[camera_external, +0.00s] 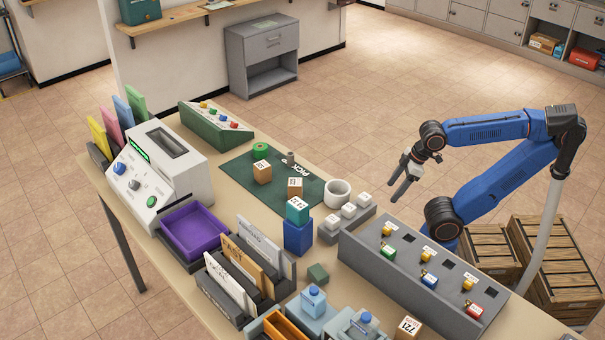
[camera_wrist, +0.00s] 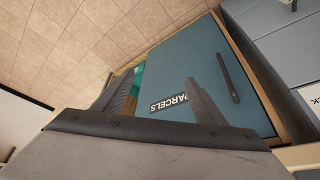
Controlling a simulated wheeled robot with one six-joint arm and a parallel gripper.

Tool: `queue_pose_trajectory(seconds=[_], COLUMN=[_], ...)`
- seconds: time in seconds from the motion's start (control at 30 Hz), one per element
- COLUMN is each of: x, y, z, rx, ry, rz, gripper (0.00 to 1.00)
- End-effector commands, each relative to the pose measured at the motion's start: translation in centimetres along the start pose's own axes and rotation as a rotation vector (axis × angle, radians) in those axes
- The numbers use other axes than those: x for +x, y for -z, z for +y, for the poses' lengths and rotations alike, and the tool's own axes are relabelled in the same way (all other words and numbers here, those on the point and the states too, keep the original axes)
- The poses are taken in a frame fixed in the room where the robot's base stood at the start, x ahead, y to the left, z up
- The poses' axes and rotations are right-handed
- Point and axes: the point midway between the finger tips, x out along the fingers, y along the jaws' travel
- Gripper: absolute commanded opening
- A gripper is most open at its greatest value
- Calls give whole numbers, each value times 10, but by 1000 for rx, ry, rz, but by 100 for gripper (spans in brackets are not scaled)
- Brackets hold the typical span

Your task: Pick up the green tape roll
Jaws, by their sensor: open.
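The green tape roll (camera_external: 261,150) lies on the dark green mat (camera_external: 240,175), near its far edge. A tan cube stands in front of it and a small grey-brown item is to its right. My gripper (camera_external: 396,182) is open and empty. It hangs in the air to the right of the mat, well apart from the roll. In the wrist view, my gripper's two dark fingers stand apart (camera_wrist: 162,78) before a teal panel marked PARCELS (camera_wrist: 225,70). The tape roll is not seen in the wrist view.
A dark green button box (camera_external: 215,130) stands behind the roll, to its left. Tan cubes, a white cup (camera_external: 337,193) and a teal cube on a blue block (camera_external: 298,236) stand between my gripper and the front of the table. A grey panel with locks (camera_external: 420,270) fills the near right.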

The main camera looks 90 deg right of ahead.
Motion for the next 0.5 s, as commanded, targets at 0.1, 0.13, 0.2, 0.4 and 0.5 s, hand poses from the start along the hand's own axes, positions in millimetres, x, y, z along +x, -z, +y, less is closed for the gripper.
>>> queue_pose_trajectory(seconds=[0.1,0.13,0.2,0.4,0.5], x=[-8,-12,-24,-61,-76], y=[15,22,43,118,155], z=[0,1,1,4,6], rx=[36,54,109,315,420], ry=[-1,-2,-3,-16,-25], rz=[-9,-12,-24,-65,-85], gripper=[65,65,65,65,65])
